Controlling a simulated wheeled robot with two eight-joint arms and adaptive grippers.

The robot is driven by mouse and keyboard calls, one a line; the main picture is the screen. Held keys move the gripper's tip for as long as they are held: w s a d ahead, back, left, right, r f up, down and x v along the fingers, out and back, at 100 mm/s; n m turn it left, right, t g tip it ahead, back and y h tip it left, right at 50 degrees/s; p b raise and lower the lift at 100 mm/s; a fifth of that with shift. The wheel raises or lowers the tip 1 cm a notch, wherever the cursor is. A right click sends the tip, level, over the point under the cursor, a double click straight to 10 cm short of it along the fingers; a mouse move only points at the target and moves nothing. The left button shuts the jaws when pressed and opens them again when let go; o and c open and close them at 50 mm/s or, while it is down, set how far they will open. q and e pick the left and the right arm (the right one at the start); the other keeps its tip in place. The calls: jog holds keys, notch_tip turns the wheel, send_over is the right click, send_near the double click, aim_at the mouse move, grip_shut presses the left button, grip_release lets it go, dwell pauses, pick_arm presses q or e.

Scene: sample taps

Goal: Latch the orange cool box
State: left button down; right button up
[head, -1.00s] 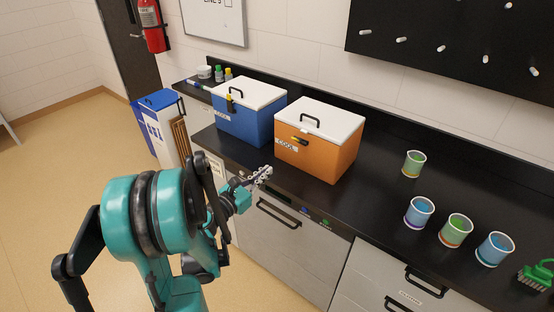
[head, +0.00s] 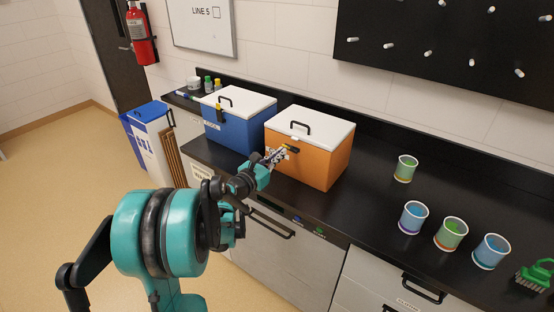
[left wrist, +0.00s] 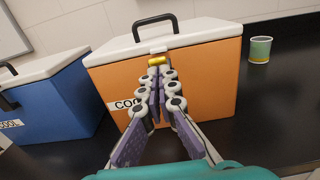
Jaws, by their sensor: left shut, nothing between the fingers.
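The orange cool box (head: 318,166) stands on the black counter with its white lid (head: 310,127) down. The yellow part (left wrist: 156,62) shows just beyond my fingertips in the left wrist view, below a white tab (left wrist: 158,48) at the lid's edge. My left gripper (head: 279,154) is shut and empty, its tips at the box's upper front close to the latch. I cannot tell whether they touch it. The fingers (left wrist: 160,74) hide part of the front and label. My right gripper is out of view.
A cup (head: 405,168) and several more cups (head: 451,234) stand to the right, with a green brush (head: 534,278). Counter between box and cups is free.

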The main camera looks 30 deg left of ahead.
pick_arm(q)
jog(key=w+r+g+p, duration=0.1)
jog(key=g+p, duration=0.1)
jog(key=p, duration=0.1)
jog(key=r+g+p, duration=0.1)
jog(key=r+p, duration=0.1)
jog(key=p, duration=0.2)
jog(key=w+r+g+p, duration=0.1)
jog(key=g+p, duration=0.1)
jog(key=p, duration=0.2)
jog(key=shift+w+d+r+g, duration=0.15)
jog(key=shift+w+r+g, duration=0.15)
jog(key=shift+w+r, duration=0.1)
jog(key=shift+w+g+p, duration=0.35)
jog(key=shift+g+p, duration=0.05)
jog(key=shift+f, duration=0.15)
jog(key=shift+r+p, duration=0.4)
jog(key=shift+r, duration=0.5)
